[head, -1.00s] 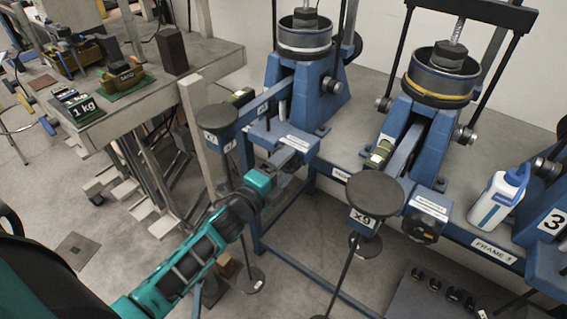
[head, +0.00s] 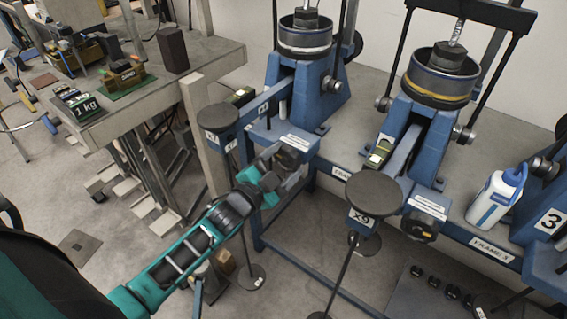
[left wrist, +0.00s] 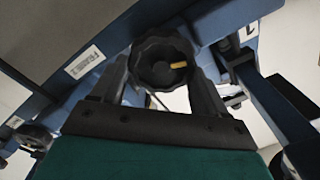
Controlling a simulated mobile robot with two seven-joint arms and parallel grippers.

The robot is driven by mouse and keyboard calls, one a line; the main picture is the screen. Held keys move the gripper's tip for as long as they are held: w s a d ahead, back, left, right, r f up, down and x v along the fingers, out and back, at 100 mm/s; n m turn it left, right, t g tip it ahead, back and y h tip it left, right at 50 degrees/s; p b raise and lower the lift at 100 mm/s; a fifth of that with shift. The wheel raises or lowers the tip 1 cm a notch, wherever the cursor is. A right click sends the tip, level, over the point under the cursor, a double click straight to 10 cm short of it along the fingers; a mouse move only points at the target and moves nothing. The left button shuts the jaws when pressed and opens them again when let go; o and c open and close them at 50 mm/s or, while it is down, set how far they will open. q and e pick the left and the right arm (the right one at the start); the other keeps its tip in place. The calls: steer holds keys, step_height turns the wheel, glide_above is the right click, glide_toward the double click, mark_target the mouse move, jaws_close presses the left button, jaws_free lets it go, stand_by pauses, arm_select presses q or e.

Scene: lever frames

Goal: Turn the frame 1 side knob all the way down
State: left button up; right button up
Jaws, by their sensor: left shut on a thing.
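The side knob (left wrist: 160,65) of the leftmost blue lever frame (head: 322,98) is black and scalloped, with a yellow mark pointing right in the left wrist view. In the head view the knob (head: 289,157) sits below a white label at the frame's front, partly covered by my gripper. My left gripper (head: 280,168) reaches it from the lower left. Its two fingers (left wrist: 163,88) stand on either side of the knob and are shut on it. My right gripper is out of view.
Another pad marked X9 (head: 374,192) stands to the right, near a second knob (head: 420,226). A white bottle (head: 496,198) stands on the bench. A stone table (head: 215,55) is at the left.

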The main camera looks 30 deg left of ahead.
arm_select(q)
steer(key=shift+n, duration=0.7)
steer(key=o, duration=1.1)
steer(key=s, duration=0.4)
steer(key=s+a, duration=0.1)
steer(key=s, duration=0.3)
steer(key=s+a, duration=0.1)
steer(key=s, duration=0.3)
steer(key=shift+s, duration=0.4)
steer(key=shift+d, duration=0.1)
steer(key=s+d+f+n+g, duration=0.2)
steer(key=d+f, duration=0.1)
steer(key=s+d+f+n+g, duration=0.2)
steer(key=d+f, duration=0.1)
steer(key=f, duration=0.1)
steer(key=s+d+f+n+g, duration=0.2)
steer(key=d+f+g, duration=0.1)
steer(key=f, duration=0.1)
steer(key=shift+d+f, duration=0.1)
steer(key=shift+d, duration=0.15)
steer(key=shift+y, duration=0.3)
